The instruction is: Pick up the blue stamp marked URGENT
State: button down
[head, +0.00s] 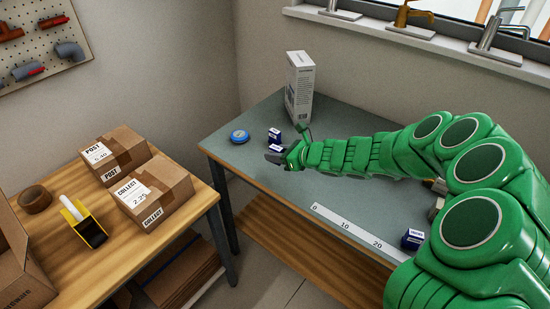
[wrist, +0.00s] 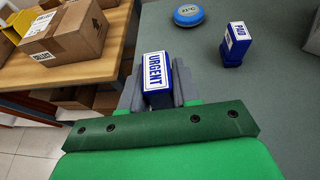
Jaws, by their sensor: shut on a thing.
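The blue stamp marked URGENT (wrist: 158,70) sits between the two grey fingers of my gripper (wrist: 156,92) in the wrist view. The fingers are shut on its sides, and its white label with blue letters faces the camera. In the head view the stamp (head: 276,148) shows small at the tip of my gripper (head: 277,156), over the left part of the grey table. I cannot tell whether its base touches the table top.
A similar blue stamp (wrist: 236,45) stands just right of it in the wrist view, near a round blue disc (wrist: 188,15). A tall white box (head: 299,85) stands behind. Parcels (head: 152,190) lie on the wooden bench.

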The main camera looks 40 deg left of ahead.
jog(key=s+d+r, duration=0.8)
jog(key=d, duration=0.1)
jog(key=shift+d+r, duration=0.15)
jog(key=shift+d, duration=0.15)
